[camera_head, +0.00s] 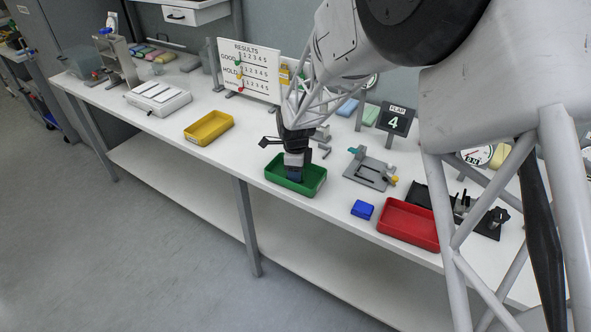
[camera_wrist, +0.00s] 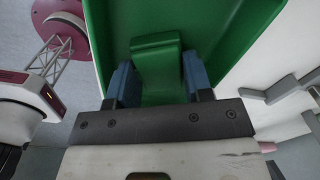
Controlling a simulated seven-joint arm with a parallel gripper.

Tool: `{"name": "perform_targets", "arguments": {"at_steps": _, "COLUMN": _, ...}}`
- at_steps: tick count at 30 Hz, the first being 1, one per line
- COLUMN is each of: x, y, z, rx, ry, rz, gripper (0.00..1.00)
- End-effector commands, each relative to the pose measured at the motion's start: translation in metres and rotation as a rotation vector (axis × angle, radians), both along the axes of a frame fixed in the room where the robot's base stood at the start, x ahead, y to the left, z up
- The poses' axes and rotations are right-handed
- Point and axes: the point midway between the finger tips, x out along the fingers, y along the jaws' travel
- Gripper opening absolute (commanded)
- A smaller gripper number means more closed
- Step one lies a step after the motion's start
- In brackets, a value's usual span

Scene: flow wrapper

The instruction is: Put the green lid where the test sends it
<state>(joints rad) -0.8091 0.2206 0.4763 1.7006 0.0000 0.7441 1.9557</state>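My gripper (camera_head: 294,178) points down into the green tray (camera_head: 318,187) near the front edge of the bench. In the wrist view my gripper (camera_wrist: 160,85) has its two blue fingers apart. The green lid (camera_wrist: 157,60) lies between them, inside the green tray (camera_wrist: 105,30). The lid's sides look close to both fingers, but I cannot tell whether they grip it. In the head view the gripper hides the lid. The flap sign (camera_head: 394,121) reads 4. A small grey fixture (camera_head: 370,170) stands right of the green tray.
A yellow tray (camera_head: 209,127) stands to the left and a red tray (camera_head: 408,224) to the right. A blue block (camera_head: 362,209) lies between the green and red trays. The results board (camera_head: 249,70) stands behind. Bench space between the yellow and green trays is clear.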

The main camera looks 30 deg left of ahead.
Motion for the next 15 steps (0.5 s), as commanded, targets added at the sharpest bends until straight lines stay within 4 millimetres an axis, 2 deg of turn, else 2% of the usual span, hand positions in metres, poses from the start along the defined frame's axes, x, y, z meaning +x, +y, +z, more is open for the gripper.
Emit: {"name": "perform_targets", "arguments": {"at_steps": 15, "x": 0.0001, "y": 0.0001, "z": 0.0054, "rx": 0.000, "ry": -0.001, "rz": 0.000, "gripper": 0.56}}
